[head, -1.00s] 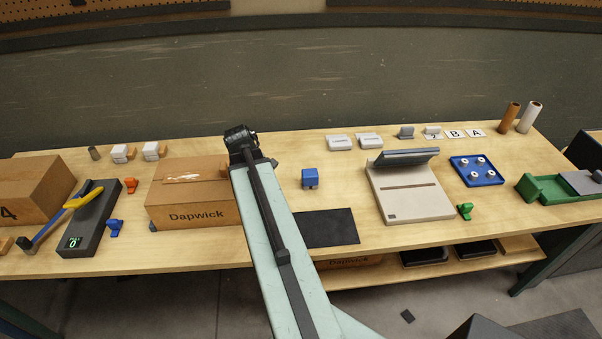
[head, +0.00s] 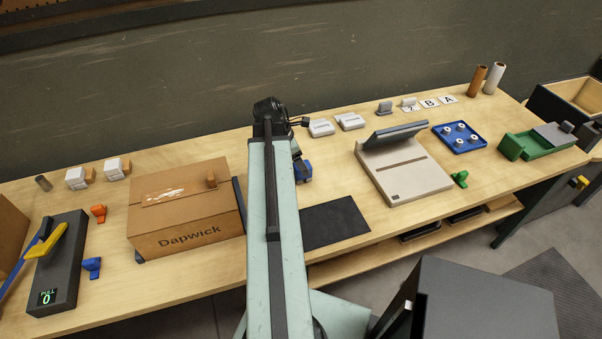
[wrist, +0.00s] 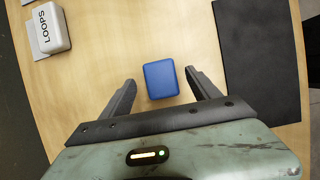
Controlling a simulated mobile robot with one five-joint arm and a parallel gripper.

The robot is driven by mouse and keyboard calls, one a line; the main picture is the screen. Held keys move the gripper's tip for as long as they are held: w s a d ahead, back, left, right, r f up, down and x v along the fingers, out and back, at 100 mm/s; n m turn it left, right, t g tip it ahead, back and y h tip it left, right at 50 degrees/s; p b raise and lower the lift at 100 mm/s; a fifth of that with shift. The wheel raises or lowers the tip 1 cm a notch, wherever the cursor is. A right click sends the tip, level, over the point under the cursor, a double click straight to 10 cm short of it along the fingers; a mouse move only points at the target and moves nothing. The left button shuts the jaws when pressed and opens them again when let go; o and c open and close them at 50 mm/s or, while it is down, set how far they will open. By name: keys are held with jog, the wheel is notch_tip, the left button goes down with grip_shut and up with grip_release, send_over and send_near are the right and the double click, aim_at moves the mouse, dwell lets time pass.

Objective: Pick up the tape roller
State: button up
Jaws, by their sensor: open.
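A small blue block (head: 304,171) sits on the wooden bench between the Dapwick carton and the dark mat. I take it to be the tape roller, though its shape does not make this certain. In the wrist view it shows from above as a rounded blue rectangle (wrist: 161,79). My gripper (wrist: 160,77) is open, with one finger to each side of the blue block in that view. A gap shows on both sides and the jaws hold nothing. In the head view my arm hides the block's left part and most of my gripper.
The Dapwick carton (head: 180,212) stands left of my arm. A dark mat (head: 335,222) lies to the right, also in the wrist view (wrist: 262,60). White boxes (head: 321,127) lie behind, one labelled LOOPS (wrist: 50,28). A beige device (head: 405,178) stands farther right.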

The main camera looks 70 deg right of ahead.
jog(key=b+x, duration=0.5)
jog(key=x, duration=0.1)
jog(key=shift+w+a+f, duration=0.1)
jog(key=shift+f, duration=0.2)
jog(key=shift+r, duration=0.2)
grip_shut()
notch_tip(320, 180, up, 10)
jog(key=p, duration=1)
jog(key=shift+r, duration=0.15)
jog(key=c, duration=0.9)
grip_release()
jog(key=c, duration=0.4)
